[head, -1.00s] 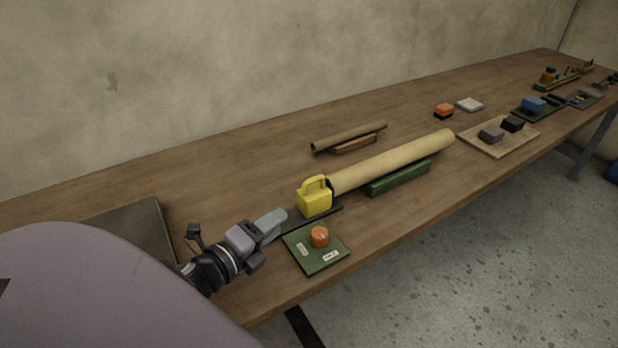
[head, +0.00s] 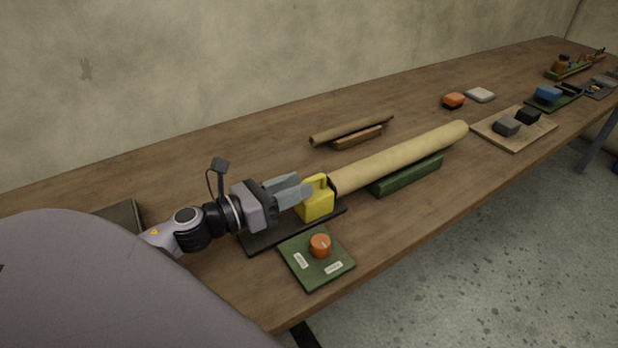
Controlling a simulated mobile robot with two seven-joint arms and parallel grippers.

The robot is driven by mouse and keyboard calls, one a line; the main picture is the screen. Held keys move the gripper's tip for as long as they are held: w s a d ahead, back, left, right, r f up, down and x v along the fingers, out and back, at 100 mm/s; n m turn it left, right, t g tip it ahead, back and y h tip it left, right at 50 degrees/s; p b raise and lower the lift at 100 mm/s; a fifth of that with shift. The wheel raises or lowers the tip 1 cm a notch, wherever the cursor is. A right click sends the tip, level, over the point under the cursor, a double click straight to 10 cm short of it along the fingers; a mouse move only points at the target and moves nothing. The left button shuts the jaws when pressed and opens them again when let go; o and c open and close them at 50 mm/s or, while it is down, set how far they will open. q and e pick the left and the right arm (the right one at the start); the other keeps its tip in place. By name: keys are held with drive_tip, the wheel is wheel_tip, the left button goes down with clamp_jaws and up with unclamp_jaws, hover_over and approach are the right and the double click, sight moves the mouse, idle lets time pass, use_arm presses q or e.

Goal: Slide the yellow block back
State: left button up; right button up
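The yellow block (head: 318,206), with a handle on top, sits on a dark rail (head: 262,238). It is at the near left end of a long tan roll (head: 400,160), and seems to touch it. My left gripper (head: 309,191) reaches the left side of the block from the left. Its two grey fingers point at the handle and hide part of it. I cannot tell whether they are closed on the handle. My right gripper is not in view.
A green panel (head: 300,270) with an orange knob (head: 320,245) lies in front of the rail. A green support (head: 408,176) is under the roll. A thin brown roll (head: 350,130) lies behind. Bare table lies at the back left.

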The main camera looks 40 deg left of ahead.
sight(309, 179)
use_arm(q)
drive_tip(key=shift+p+x, duration=0.3)
drive_tip(key=shift+x, duration=1.6)
clamp_jaws()
